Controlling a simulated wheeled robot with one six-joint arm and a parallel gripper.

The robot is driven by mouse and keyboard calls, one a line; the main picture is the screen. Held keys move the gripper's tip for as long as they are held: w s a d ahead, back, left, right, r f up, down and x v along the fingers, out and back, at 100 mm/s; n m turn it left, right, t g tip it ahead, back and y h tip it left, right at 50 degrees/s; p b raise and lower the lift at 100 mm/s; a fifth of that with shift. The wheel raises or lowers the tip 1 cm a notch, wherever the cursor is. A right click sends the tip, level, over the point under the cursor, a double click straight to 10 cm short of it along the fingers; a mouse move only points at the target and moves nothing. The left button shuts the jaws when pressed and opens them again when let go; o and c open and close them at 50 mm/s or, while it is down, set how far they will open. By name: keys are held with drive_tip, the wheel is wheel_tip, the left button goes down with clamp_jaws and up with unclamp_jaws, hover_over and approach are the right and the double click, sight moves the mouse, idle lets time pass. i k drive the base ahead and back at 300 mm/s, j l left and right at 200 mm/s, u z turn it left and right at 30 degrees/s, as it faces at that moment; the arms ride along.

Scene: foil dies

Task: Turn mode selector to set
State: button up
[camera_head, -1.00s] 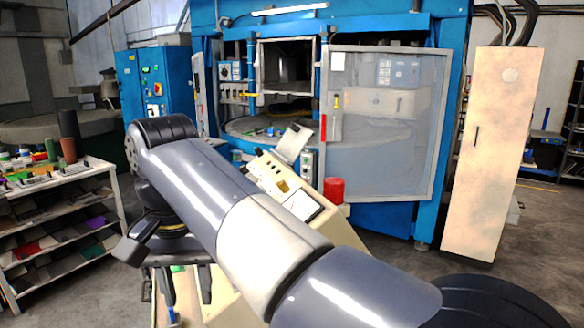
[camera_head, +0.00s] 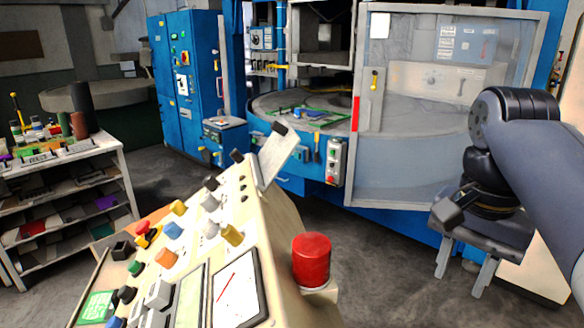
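A cream control console (camera_head: 245,205) stands in front of me with its sloping panel full of coloured buttons, knobs and meters. Black knobs (camera_head: 211,183) sit along the panel's far part, and a black square-based control (camera_head: 122,250) is at its left side. I cannot tell which control is the mode selector, and no labels are readable. My gripper (camera_head: 460,285) hangs at the right, pointing down, with its two fingers apart and nothing between them. It is well right of the console and touches nothing that I can see.
A red cylinder (camera_head: 311,260) stands on a small ledge at the console's right side. A tilted grey plate (camera_head: 277,152) rises at its far edge. Behind is a blue machine with a clear door (camera_head: 420,110). A shelf unit (camera_head: 70,190) stands left. Open floor lies between console and gripper.

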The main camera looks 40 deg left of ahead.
sight(210, 182)
drive_tip(key=i, duration=0.7)
drive_tip(key=i+l+u, duration=0.15)
drive_tip(key=i, duration=0.55)
drive_tip(key=i+j+u, duration=0.2)
drive_tip(key=i+u, duration=0.95)
drive_tip(key=i+l+u, duration=0.2)
drive_tip(key=i+u, duration=0.2)
drive_tip(key=i+j+u, duration=0.15)
drive_tip(key=i+u, duration=0.5)
drive_tip(key=u, duration=0.25)
drive_tip(key=i+u, duration=0.4)
drive_tip(key=i+l+u, duration=0.25)
drive_tip(key=u, duration=0.2)
drive_tip(key=i+u, duration=0.35)
drive_tip(key=u, duration=0.15)
drive_tip(key=i+u, duration=0.45)
drive_tip(key=i+l+u, duration=0.15)
drive_tip(key=u, duration=0.35)
drive_tip(key=i+l, duration=0.05)
drive_tip(key=i, duration=0.05)
